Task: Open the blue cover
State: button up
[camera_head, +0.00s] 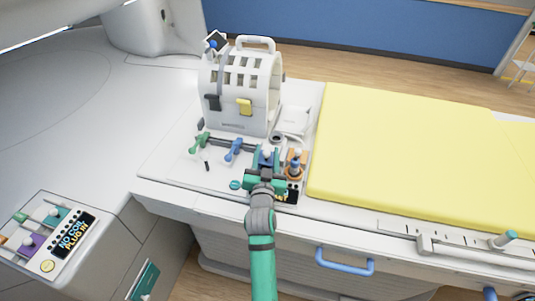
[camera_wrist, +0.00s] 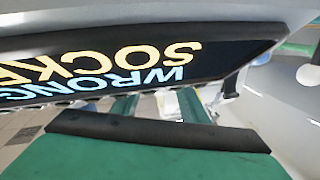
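In the wrist view a green, black-edged part (camera_wrist: 160,145), likely of my gripper, fills the bottom. The blue cover cannot be made out in the wrist view.
A blue lever (camera_head: 234,150) and a green lever (camera_head: 199,144) lie left of my gripper, an orange piece (camera_head: 295,165) right. A white head coil (camera_head: 242,90) stands behind. A dark display reading "WRONG SOCKET" (camera_wrist: 150,70) is very close. A yellow mattress (camera_head: 410,145) lies right.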

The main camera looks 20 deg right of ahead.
jog(key=v, duration=1)
jog(key=shift+s+a, duration=0.15)
jog(key=shift+s, duration=0.25)
